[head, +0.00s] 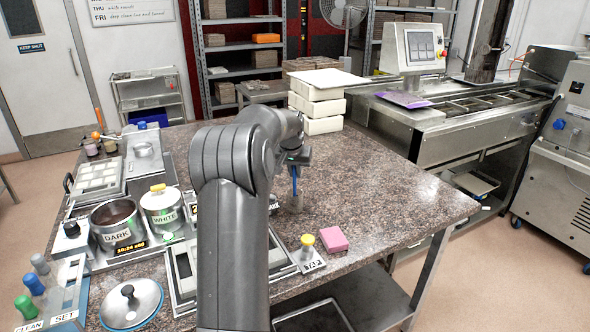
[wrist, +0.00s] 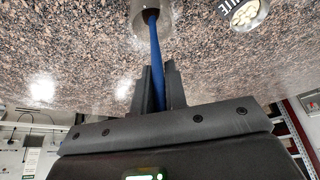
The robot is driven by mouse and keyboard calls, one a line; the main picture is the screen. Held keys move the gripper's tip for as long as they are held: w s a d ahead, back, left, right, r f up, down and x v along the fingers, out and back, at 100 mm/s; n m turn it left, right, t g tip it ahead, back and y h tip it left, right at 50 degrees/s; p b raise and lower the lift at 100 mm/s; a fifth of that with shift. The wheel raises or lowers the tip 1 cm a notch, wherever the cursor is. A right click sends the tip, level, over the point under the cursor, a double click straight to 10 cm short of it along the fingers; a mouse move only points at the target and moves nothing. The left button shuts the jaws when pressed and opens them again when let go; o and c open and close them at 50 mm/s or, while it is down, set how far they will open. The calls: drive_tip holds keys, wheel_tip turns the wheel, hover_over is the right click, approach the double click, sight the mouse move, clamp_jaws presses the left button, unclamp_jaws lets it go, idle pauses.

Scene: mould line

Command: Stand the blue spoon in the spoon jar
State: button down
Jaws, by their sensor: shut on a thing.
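The blue spoon (head: 295,180) hangs upright below my gripper (head: 296,165) in the head view. In the wrist view my gripper (wrist: 160,88) is shut on the spoon's blue handle (wrist: 157,50). A small clear jar (head: 295,203), which looks like the spoon jar, stands on the granite counter right under it. It also shows at the top edge of the wrist view (wrist: 143,24), where the spoon's far end overlaps it. The lower end seems to be inside the jar, but how deep it sits is unclear.
A pink block (head: 333,239) and a yellow-knobbed stamp (head: 308,246) stand near the counter's front. Pots marked DARK (head: 117,225) and WHITE (head: 162,210) are left of my arm. Stacked white boxes (head: 321,108) stand behind. The counter's right side (head: 400,195) is clear.

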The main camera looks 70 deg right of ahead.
drive_tip(key=c, duration=1.4)
unclamp_jaws()
drive_tip(key=shift+o, duration=0.2)
drive_tip(key=v, duration=1)
drive_tip(key=shift+r, duration=0.4)
drive_tip(key=shift+a, duration=0.2)
